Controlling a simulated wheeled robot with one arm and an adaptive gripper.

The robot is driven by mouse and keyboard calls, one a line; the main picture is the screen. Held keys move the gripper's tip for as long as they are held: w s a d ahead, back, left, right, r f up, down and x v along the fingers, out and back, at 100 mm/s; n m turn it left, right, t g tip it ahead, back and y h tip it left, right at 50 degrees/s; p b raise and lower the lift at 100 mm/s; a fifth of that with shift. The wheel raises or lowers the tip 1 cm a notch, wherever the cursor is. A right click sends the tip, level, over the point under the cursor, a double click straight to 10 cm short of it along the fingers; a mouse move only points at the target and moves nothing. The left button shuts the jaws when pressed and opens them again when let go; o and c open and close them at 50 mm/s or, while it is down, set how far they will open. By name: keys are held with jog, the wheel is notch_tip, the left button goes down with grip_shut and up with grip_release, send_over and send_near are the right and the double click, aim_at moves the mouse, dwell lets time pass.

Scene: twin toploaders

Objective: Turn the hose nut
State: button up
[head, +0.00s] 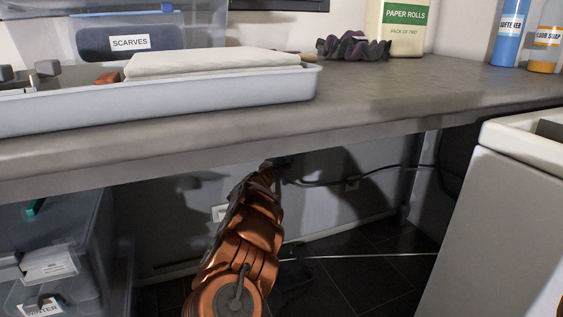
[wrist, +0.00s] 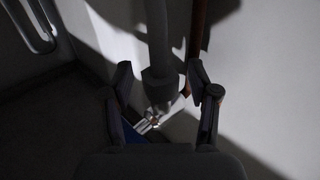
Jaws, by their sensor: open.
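In the wrist view a grey hose comes down from the top and ends in a wider grey collar, seemingly the hose nut (wrist: 160,88). My gripper (wrist: 160,76) is open, with one finger to the left of the nut and one to the right. The nut shows between the fingers, with visible gaps on both sides. Below it is a bright metal fitting (wrist: 150,120), partly hidden and in shadow. In the head view my copper-coloured arm reaches under the counter; the nut cannot be made out there.
A copper pipe (wrist: 198,28) runs close behind the right finger. The counter (head: 400,90) spans above my arm. Clear storage boxes (head: 55,245) stand at left and a white appliance (head: 490,220) at right. A dark cable (head: 385,174) runs along the wall.

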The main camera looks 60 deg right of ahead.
grip_shut()
dwell(0.4)
